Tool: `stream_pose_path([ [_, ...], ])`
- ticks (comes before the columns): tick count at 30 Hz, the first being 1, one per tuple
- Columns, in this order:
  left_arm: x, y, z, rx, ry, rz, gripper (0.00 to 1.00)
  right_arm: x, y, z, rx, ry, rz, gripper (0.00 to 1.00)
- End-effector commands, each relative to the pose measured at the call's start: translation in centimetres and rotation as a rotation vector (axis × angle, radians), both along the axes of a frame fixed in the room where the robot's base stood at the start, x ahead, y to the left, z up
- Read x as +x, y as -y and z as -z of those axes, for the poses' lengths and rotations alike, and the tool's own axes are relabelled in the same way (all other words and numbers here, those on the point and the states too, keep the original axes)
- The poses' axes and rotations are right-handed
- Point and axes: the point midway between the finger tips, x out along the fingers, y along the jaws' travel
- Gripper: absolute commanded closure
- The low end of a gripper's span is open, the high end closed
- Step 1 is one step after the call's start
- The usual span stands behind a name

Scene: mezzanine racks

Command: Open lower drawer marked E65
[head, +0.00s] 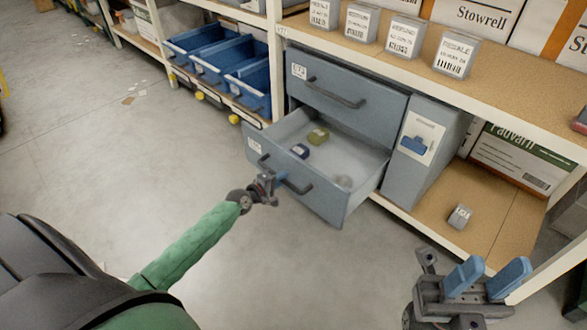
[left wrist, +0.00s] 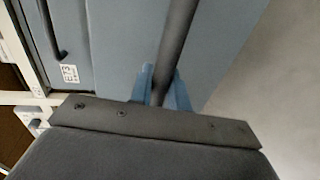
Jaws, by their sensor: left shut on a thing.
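The grey-blue lower drawer (head: 323,192) is pulled well out of its cabinet in the head view, its inside showing. Its label (head: 254,146) is too small to read. My left gripper (head: 280,177) is shut on the drawer's dark bar handle (head: 298,187). In the left wrist view the blue fingers sit on either side of the handle (left wrist: 179,40). The upper drawer (head: 350,95) is closed; a label (left wrist: 69,73) in the left wrist view reads E73. My right gripper (head: 487,279) is open and empty at the lower right, apart from the cabinet.
Blue bins (head: 240,75) stand left of the cabinet. A small grey box (head: 460,216) sits on the lower shelf to the right. The floor in front is clear.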

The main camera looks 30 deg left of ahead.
Motion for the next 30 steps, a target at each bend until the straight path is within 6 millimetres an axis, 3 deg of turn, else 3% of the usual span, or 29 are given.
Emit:
stream_pose_path([
  [3, -1.6, -0.6, 0.1, 0.001, -0.002, 0.0, 1.0, 0.0, 0.0, -0.1, 0.002, -0.001, 0.001, 0.64],
  [9, -2.9, -1.0, 0.0, 0.001, 0.0, -0.001, 1.0, 0.0, -0.1, -0.1, 0.005, -0.002, 0.0, 0.64],
  [22, -3.1, -1.1, 0.1, 0.0, 0.0, -0.001, 1.0, 0.0, -0.2, -0.2, 0.006, -0.003, -0.002, 0.64],
  [23, -3.1, -1.1, 0.1, 0.0, 0.0, -0.001, 0.8, 0.0, -0.2, -0.2, 0.006, -0.003, -0.002, 0.64],
  [25, -3.1, -1.1, 0.1, 0.0, 0.0, -0.001, 0.66, 0.0, -0.2, -0.1, 0.006, -0.003, -0.002, 0.64],
  [26, -3.1, -1.1, 0.0, 0.0, 0.0, -0.001, 0.63, 0.0, -0.2, -0.1, 0.006, -0.003, -0.002, 0.64],
  [30, -3.1, -1.1, 0.0, 0.0, 0.0, -0.001, 0.63, 0.0, -0.2, -0.1, 0.006, -0.003, -0.002, 0.64],
])
